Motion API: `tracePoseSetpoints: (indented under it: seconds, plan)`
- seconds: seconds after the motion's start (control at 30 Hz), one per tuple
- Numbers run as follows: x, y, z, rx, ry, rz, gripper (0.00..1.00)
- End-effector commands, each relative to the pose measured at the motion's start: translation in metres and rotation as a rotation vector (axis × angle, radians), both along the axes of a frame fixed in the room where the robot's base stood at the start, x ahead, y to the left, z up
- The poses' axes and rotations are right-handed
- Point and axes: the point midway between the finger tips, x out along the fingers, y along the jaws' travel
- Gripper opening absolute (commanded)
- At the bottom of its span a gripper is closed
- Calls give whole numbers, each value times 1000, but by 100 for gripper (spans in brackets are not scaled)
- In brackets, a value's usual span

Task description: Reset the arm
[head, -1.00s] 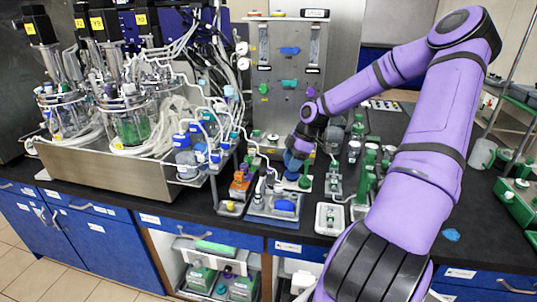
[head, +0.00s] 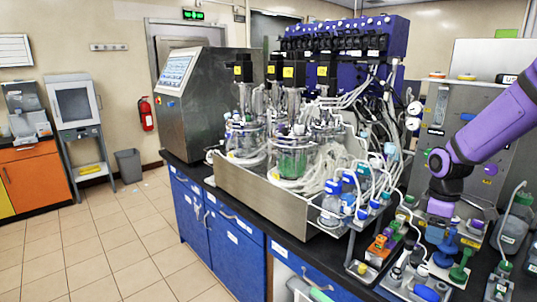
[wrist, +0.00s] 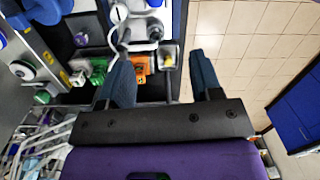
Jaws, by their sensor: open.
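My gripper (head: 440,208) hangs at the end of my purple arm at the right of the head view, pointing down over the bench. Its fingertips are hard to make out there, close above a blue item (head: 447,243). In the wrist view my gripper (wrist: 162,75) shows two dark fingers spread wide apart, with nothing held between them. Beyond the fingers lie an orange rack (wrist: 139,64) and a small grey tray (wrist: 167,56). The bench edge and floor show past them.
Glass bioreactor vessels (head: 291,157) stand in a steel tray (head: 265,203) left of my gripper, with many loose tubes. A grey panel (head: 468,125) stands behind the arm. Bottles and small racks crowd the bench. The tiled floor (head: 110,245) at left is clear.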

Motion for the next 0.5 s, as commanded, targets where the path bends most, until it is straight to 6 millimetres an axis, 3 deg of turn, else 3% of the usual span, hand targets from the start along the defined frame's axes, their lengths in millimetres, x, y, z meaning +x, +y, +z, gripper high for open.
tracePoseSetpoints:
  seconds: [0.5]
  plan:
    - [-59,82,113,-193,-171,-326,59]
